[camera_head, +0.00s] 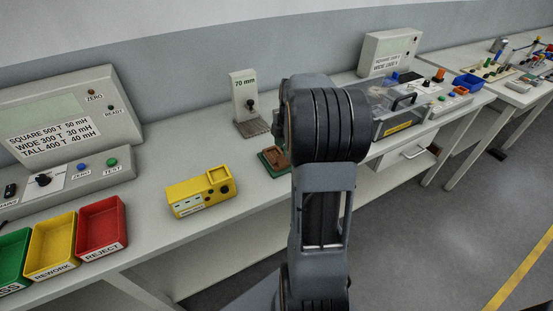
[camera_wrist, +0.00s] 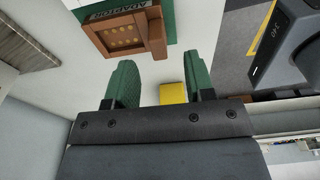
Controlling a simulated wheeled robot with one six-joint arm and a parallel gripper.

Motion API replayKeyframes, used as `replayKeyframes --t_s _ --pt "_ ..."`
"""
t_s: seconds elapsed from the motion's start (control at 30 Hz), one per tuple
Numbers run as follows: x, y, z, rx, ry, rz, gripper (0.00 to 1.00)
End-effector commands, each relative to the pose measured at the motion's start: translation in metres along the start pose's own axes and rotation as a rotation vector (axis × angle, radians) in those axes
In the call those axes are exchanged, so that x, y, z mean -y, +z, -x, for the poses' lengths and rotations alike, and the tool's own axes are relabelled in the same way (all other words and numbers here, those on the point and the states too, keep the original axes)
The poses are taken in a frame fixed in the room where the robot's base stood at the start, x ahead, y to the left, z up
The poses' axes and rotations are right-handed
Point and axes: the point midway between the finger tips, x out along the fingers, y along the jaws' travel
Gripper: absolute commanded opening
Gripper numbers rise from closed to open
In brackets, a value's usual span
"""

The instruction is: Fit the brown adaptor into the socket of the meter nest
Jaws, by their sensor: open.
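The brown adaptor (camera_wrist: 146,34), labelled ADAPTOR, sits on a green holder (camera_wrist: 169,22) at the top of the wrist view. In the head view the adaptor (camera_head: 279,157) lies on its green holder (camera_head: 268,167), left of my arm. My gripper (camera_wrist: 162,82) has two green fingers set apart with nothing between them, close to the adaptor but apart from it in the picture. In the head view my arm hides the gripper. The yellow meter nest (camera_head: 188,203) with a square recess (camera_head: 219,177) stands left of the adaptor; a yellow block (camera_wrist: 172,92) shows beyond my fingers.
A 70 mm gauge stand (camera_head: 243,92) stands behind the adaptor. Red (camera_head: 101,226), yellow (camera_head: 50,245) and green bins line the front left. A grey test console (camera_head: 60,125) stands at the back left. The bench between nest and gauge is clear. A grey case (camera_head: 400,118) stands right of my arm.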

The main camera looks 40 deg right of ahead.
Motion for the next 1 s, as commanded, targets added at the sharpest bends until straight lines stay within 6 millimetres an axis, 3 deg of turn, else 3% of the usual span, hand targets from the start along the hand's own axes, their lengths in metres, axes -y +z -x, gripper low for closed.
replayKeyframes --t_s 0.4,0.77,1.0 --pt "-0.002 -0.003 -0.046 -0.001 -0.002 -0.001 0.49" --pt "-0.003 -0.002 -0.053 0.0 0.0 -0.001 0.49" --pt "-0.003 -0.002 -0.053 0.0 0.0 -0.001 0.27"
